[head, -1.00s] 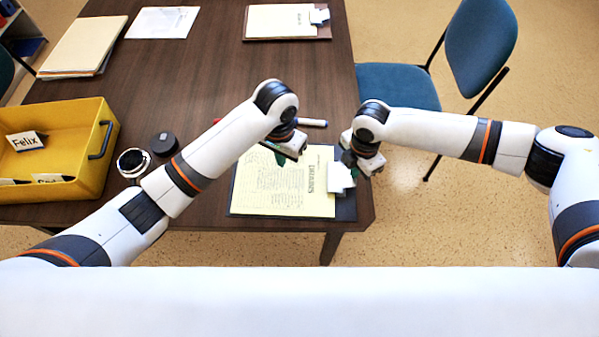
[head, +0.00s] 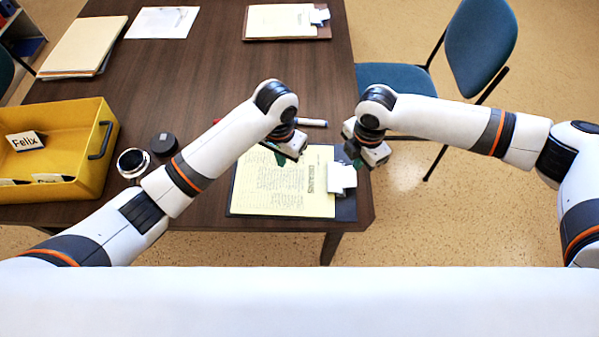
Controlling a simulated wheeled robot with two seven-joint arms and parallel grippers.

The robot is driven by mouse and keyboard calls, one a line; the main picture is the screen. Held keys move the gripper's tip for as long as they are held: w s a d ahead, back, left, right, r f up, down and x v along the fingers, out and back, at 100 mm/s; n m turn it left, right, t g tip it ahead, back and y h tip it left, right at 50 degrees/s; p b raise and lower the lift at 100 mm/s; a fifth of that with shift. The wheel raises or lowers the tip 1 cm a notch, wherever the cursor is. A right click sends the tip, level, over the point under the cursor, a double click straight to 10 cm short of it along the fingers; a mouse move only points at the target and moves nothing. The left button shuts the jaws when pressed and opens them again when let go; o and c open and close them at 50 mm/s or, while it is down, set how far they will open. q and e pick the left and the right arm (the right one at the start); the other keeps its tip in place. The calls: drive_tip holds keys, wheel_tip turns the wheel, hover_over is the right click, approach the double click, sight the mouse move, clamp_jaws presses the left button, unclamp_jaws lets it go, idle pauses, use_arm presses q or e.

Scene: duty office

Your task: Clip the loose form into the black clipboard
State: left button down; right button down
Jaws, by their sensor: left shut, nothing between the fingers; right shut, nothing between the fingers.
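The black clipboard (head: 346,208) lies at the near right edge of the table, with its pale clip (head: 341,177) on the right side. A yellow printed form (head: 270,200) lies on the board, its right edge against or under the clip; I cannot tell which. My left gripper (head: 280,158) is shut and empty over the form's far part, hiding some of it. My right gripper (head: 353,157) is shut and empty, just beyond the clip and apart from it in the picture.
A yellow bin (head: 84,112) with name cards, a black lid (head: 163,143) and a round jar (head: 132,161) stand at left. A pen (head: 312,122) lies beyond the form. Folders (head: 84,46), a white sheet (head: 162,22) and a brown clipboard (head: 286,37) lie farther back. A blue chair (head: 400,86) stands at right.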

drive_tip(key=shift+r, duration=1.1)
